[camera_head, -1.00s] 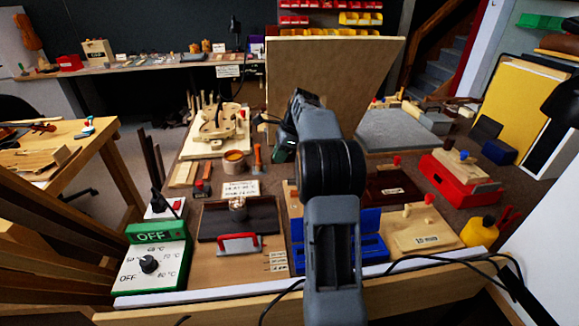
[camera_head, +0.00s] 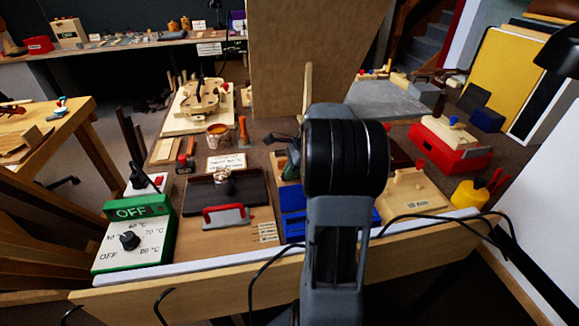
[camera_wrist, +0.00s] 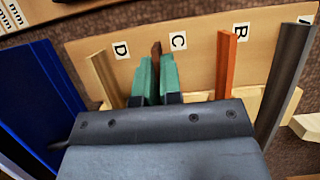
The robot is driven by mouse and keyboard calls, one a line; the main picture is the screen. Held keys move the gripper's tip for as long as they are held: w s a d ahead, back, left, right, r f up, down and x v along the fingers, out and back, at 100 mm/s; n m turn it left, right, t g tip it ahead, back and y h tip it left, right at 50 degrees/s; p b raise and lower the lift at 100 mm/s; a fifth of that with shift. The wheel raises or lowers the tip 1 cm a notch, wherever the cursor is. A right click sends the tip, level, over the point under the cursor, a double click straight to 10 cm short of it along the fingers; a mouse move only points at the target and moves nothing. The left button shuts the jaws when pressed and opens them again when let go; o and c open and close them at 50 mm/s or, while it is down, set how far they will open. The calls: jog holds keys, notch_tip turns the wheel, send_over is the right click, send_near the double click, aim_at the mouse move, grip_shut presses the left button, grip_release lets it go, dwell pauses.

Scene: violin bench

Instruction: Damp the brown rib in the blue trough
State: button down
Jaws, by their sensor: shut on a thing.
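In the wrist view my gripper (camera_wrist: 156,62) has its green fingers shut on the brown rib (camera_wrist: 156,48). The rib stands upright at the holder's slot marked C, and only its upper end shows between the fingers. I cannot tell whether it still touches the holder. The blue trough (camera_wrist: 40,95) is at the left of the wrist view, apart from the gripper. In the head view the blue trough (camera_head: 293,228) lies at the bench front, partly behind my arm. The gripper cannot be made out there.
A tan rib (camera_wrist: 103,80) stands left of my gripper by label D. An orange rib (camera_wrist: 226,65) and a dark grey rib (camera_wrist: 283,85) stand to the right. In the head view, a green-topped control box (camera_head: 135,240) reads OFF. A tall wooden panel (camera_head: 315,70) stands behind my arm.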

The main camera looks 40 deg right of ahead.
jog(key=shift+f, duration=0.15)
jog(key=c, duration=1.7)
grip_release()
jog(key=o, duration=0.4)
jog(key=shift+f+b, duration=0.15)
jog(key=shift+b, duration=0.2)
